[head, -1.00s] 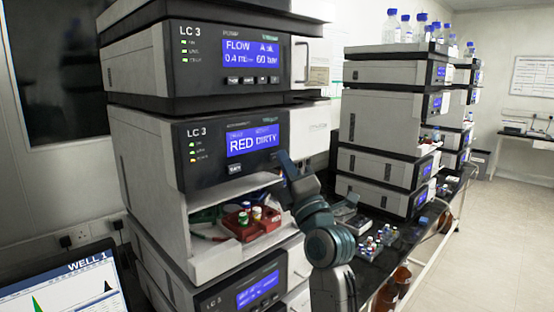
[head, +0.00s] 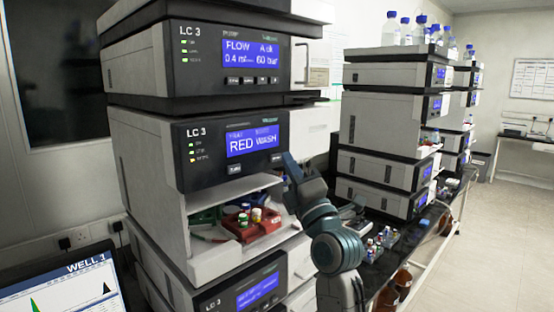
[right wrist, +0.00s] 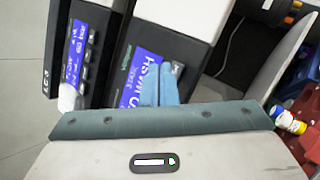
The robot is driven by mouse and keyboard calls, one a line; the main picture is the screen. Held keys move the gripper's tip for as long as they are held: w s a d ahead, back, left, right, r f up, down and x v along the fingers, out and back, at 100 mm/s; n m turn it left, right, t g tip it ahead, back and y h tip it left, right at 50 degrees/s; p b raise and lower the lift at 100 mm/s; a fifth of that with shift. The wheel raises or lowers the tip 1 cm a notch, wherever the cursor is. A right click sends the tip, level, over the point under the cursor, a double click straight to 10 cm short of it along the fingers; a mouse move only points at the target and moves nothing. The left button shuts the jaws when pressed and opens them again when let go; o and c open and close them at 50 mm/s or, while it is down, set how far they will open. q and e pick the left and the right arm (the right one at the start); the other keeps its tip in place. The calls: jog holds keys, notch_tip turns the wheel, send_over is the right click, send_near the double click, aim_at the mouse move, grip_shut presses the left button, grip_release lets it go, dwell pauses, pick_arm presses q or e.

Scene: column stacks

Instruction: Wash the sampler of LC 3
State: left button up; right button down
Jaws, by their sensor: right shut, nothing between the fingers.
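The LC 3 sampler (head: 215,150) is the second module of the nearest stack. My right gripper (head: 287,163) is shut and empty, at the right edge of the sampler's front panel. In the right wrist view, its pale blue fingers (right wrist: 160,90) overlap the sampler's display (right wrist: 146,73); I cannot tell whether they touch the panel. In the sampler's open bay, a red rack (head: 250,224) holds several capped vials, with a green rack (head: 206,216) beside it. My left gripper is out of view.
The LC 3 pump module (head: 215,60) sits above the sampler, showing flow and pressure. A monitor (head: 60,285) stands at lower left. More instrument stacks (head: 385,130) with bottles on top (head: 420,30) stand to the right. The floor (head: 505,230) at far right is clear.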

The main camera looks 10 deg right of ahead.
jog(key=s+d, duration=0.1)
jog(key=s, duration=0.1)
jog(key=s+d, duration=0.1)
jog(key=s, duration=0.1)
jog(key=shift+s+d, duration=0.1)
jog(key=shift+d, duration=0.2)
dwell(0.6)
